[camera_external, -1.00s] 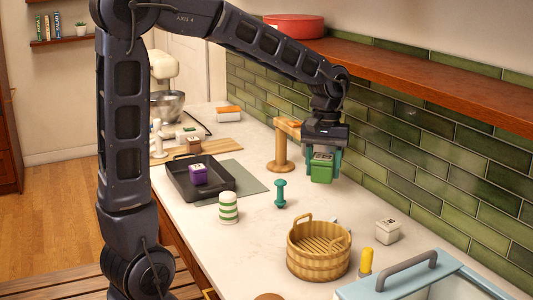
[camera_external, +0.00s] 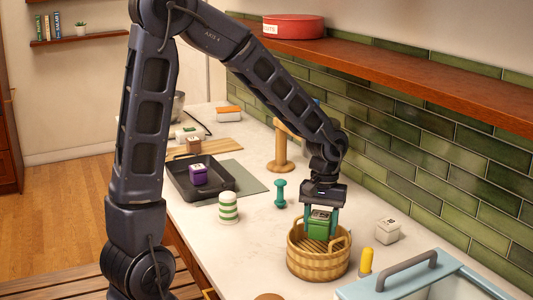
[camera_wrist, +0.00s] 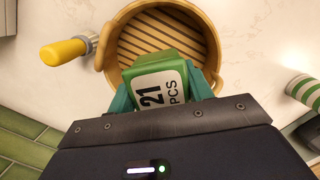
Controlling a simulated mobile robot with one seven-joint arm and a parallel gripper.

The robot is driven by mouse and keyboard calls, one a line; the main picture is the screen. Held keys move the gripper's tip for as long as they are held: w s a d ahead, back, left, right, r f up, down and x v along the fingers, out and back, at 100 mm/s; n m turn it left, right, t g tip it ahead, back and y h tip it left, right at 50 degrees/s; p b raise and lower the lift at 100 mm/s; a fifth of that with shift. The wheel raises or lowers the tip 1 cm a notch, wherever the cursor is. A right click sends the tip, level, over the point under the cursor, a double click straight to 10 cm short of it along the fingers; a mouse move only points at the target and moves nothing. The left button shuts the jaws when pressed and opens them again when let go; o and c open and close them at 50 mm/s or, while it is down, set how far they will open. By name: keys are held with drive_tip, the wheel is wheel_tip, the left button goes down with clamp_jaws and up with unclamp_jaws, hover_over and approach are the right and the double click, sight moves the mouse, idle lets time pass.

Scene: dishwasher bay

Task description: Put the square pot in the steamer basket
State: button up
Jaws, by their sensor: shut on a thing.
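The square pot (camera_external: 317,228) is green with a pale label, which reads "21 PCS" in the wrist view (camera_wrist: 160,88). My gripper (camera_external: 320,222) is shut on it, with a teal finger on each side. The steamer basket (camera_external: 318,262) is round, woven and tan, with a loop handle and a slatted floor; it also shows in the wrist view (camera_wrist: 208,38). The pot is upright over the back part of the basket's opening. I cannot tell whether its bottom is below the rim. The pot hides part of the basket floor.
A yellow-handled tool (camera_external: 366,262) and a white square pot (camera_external: 387,231) stand right of the basket. A teal peg (camera_external: 280,194) and a green-striped jar (camera_external: 228,208) stand behind left. A black tray (camera_external: 221,185) holds a purple pot (camera_external: 198,174). A wooden stand (camera_external: 281,150) is behind.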

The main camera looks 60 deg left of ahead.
sight(319, 239)
drive_tip(key=shift+f, duration=2.45)
drive_tip(key=shift+f, duration=0.1)
drive_tip(key=o, duration=1.1)
